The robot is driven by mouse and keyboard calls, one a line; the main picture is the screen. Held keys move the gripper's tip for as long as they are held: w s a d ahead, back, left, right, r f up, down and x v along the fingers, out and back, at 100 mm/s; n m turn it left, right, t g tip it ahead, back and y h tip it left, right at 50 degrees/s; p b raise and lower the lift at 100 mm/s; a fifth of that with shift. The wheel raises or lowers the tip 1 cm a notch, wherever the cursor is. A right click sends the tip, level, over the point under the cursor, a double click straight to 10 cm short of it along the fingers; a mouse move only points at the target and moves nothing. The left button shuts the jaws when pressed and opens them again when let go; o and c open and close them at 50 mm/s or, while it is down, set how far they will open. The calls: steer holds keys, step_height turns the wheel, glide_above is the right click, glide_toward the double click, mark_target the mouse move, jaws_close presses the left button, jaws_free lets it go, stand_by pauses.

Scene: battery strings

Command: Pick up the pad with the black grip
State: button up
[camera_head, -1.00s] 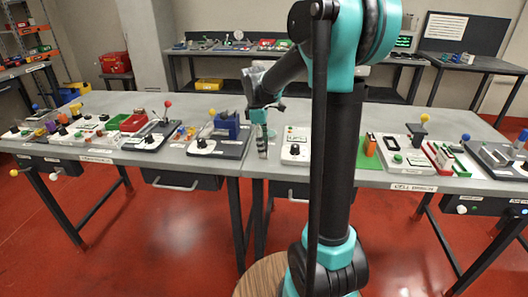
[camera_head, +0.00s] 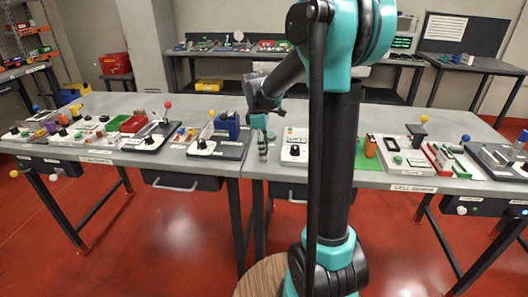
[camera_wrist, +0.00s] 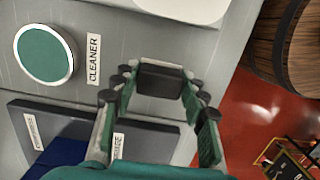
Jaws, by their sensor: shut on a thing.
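My gripper (camera_wrist: 157,88) shows in the wrist view with its fingers closed around a dark block, which I take for the black grip (camera_wrist: 160,79) of the pad. The pad's underside is hidden from this view. The gripper is over the grey table near its front edge. In the head view my gripper (camera_head: 262,140) points down between the base with the blue block and the white panel. The held thing is too small there to make out.
A round green dish (camera_wrist: 45,53) with a white rim lies beside a CLEANER label (camera_wrist: 93,59). A dark base (camera_wrist: 65,121) carries a blue block (camera_wrist: 58,158). A white panel (camera_head: 294,150) is to the right. Red floor (camera_wrist: 250,110) lies beyond the table edge.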

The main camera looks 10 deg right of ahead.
steer(key=shift+r, duration=0.15)
step_height(320, 180, up, 20)
stand_by(0.4)
